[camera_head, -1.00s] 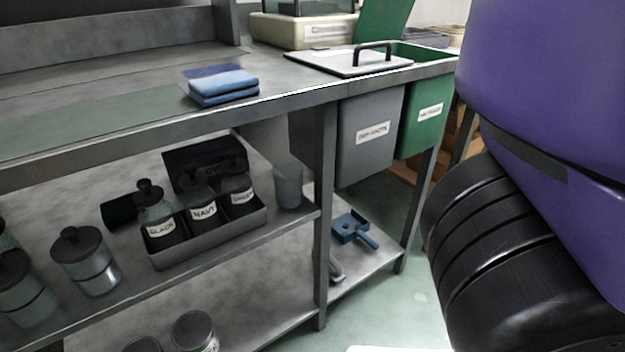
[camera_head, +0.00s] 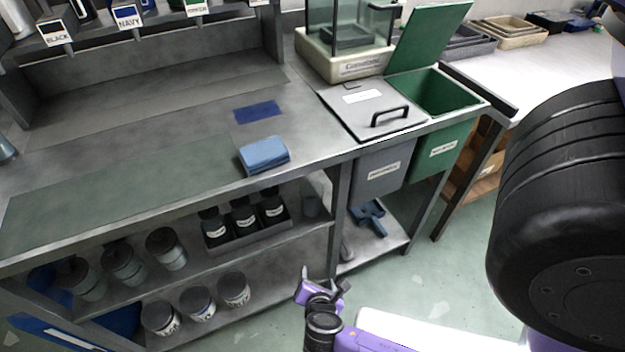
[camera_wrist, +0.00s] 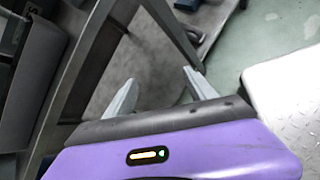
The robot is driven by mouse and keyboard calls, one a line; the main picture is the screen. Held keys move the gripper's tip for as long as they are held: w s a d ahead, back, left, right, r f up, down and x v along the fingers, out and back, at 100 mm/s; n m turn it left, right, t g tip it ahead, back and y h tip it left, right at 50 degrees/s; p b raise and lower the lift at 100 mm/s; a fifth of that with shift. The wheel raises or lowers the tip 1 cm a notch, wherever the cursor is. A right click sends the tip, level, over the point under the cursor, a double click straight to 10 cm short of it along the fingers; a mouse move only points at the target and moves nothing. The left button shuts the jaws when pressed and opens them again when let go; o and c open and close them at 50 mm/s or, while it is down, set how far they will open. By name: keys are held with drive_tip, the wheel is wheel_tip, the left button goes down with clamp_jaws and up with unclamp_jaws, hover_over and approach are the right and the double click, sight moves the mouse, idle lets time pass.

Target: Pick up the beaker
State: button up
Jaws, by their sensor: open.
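The beaker (camera_head: 312,206) is a small translucent grey-green cup. In the head view it stands on the upper shelf under the bench, just right of the bottle tray and near the shelf's right end. It is partly shaded by the bench top. I cannot make it out in the wrist view. My gripper shows in the wrist view (camera_wrist: 158,77) with two pale fingers spread apart and nothing between them. In the head view my purple and black wrist is low in front of the shelves, apart from the beaker, and the fingers are hard to make out.
A tray of labelled dark bottles (camera_head: 244,226) sits left of the beaker. A bench leg (camera_head: 337,215) stands close on its right. The bench top (camera_head: 150,135) overhangs the shelf. Grey (camera_head: 380,178) and green (camera_head: 440,150) bins hang further right. The floor in front is clear.

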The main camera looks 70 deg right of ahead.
sight(307, 206)
drive_tip(key=w+d+r+g+h+p, duration=0.1)
drive_tip(key=w+d+r, duration=0.1)
drive_tip(key=d+r, duration=0.1)
drive_tip(key=w+d+r+n+g+h+p, duration=0.1)
drive_tip(key=w+d+r+h, duration=0.1)
drive_tip(key=r, duration=0.4)
drive_tip(key=w+d+r+g+h+p, duration=0.1)
drive_tip(key=w+d+r+g+p, duration=0.1)
drive_tip(key=w+d+r, duration=0.1)
drive_tip(key=shift+d+r, duration=0.3)
drive_tip(key=shift+r, duration=0.25)
drive_tip(key=shift+d+r, duration=0.25)
drive_tip(key=shift+r, duration=0.3)
drive_tip(key=shift+w+d, duration=0.15)
drive_tip(key=shift+d, duration=0.15)
drive_tip(key=shift+b+x, duration=0.4)
drive_tip(key=shift+x, duration=3.1)
drive_tip(key=shift+r, duration=0.1)
drive_tip(key=c, duration=1.1)
drive_tip(key=shift+r, duration=0.2)
